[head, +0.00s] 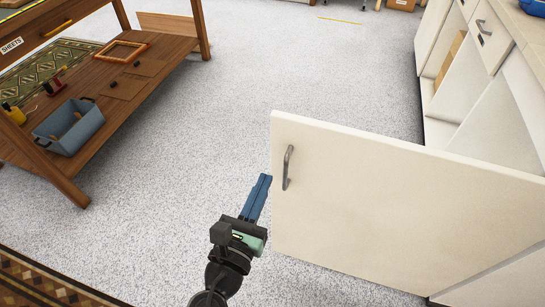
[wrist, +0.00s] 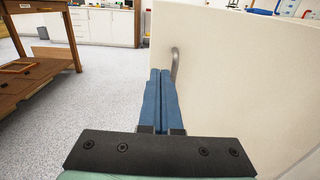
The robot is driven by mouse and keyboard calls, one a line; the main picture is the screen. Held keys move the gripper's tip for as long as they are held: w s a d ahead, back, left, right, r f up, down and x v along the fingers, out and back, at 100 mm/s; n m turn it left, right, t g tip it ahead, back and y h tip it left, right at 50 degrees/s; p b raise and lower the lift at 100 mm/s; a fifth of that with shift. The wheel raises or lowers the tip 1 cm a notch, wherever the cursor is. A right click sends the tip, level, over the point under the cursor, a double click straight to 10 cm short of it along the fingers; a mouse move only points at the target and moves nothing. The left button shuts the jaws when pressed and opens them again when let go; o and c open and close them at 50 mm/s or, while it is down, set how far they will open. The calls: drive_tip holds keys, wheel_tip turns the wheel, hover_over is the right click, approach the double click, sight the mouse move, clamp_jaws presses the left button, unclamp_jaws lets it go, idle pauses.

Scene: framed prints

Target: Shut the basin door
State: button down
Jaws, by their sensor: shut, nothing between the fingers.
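The basin door (head: 390,205) is a cream cabinet door standing wide open, swung out from the white cabinet at the right in the head view. A grey curved handle (head: 287,167) is fixed near its free edge. In the wrist view the door (wrist: 245,75) fills the right side, and the handle (wrist: 176,66) shows just behind and right of my fingertips. My gripper (head: 264,180) has blue fingers pressed together, empty. It is at the door's free edge, just left of the handle in the head view. I cannot tell whether it touches the door.
The open cabinet (head: 500,125) with shelves stands behind the door. A wooden table (head: 150,85) with a blue-grey bin (head: 70,126) and a frame on its lower shelf stands at the left. A patterned rug (head: 40,285) lies at the lower left. The speckled floor between is clear.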

sight(279, 147)
drive_tip(key=b+x, duration=0.1)
drive_tip(key=x, duration=0.6)
drive_tip(key=shift+w, duration=0.15)
